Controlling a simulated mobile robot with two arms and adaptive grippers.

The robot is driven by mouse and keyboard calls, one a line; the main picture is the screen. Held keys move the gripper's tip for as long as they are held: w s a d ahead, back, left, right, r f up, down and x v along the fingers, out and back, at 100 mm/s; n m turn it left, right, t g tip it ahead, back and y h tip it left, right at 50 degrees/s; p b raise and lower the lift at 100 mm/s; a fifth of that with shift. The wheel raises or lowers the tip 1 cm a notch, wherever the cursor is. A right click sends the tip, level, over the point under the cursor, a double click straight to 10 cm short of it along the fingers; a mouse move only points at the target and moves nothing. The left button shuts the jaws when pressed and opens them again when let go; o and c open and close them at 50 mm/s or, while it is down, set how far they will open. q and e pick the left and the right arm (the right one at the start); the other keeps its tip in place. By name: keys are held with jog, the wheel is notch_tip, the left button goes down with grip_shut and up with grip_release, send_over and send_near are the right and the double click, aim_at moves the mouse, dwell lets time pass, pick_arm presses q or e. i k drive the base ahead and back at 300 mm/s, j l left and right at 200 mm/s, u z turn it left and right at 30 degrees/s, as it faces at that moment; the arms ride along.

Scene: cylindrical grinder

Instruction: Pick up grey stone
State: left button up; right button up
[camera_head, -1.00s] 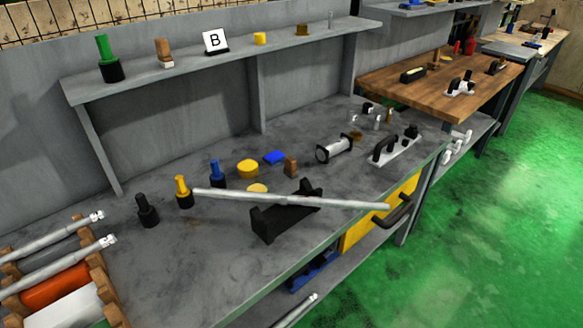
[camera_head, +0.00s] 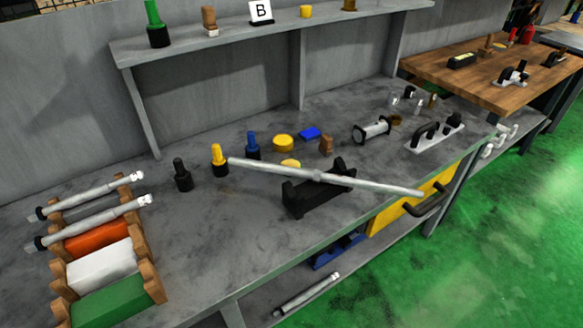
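A wooden rack (camera_head: 153,279) stands at the left end of the grey workbench. It holds coloured stones side by side: an orange-red one (camera_head: 97,238), a white one (camera_head: 102,264) and a green one (camera_head: 110,302). A dark grey stone (camera_head: 88,211) shows partly at the rack's far end, between two silver rods. The upper rod (camera_head: 85,197) and the lower rod (camera_head: 95,222) appear to lie across the rack and hide part of the grey stone. Neither of my grippers is in view.
On the bench (camera_head: 215,265), a long silver bar (camera_head: 330,178) lies across a black stand (camera_head: 305,197). Black (camera_head: 182,176), yellow (camera_head: 219,161) and blue (camera_head: 253,146) handled pieces stand behind. A shelf (camera_head: 270,32) runs above. The bench right of the rack is clear.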

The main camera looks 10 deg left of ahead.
aim_at(326, 146)
jog(key=l+u, duration=0.2)
jog(key=l, duration=0.45)
jog(key=k+l+u, duration=0.15)
jog(key=l, duration=0.5)
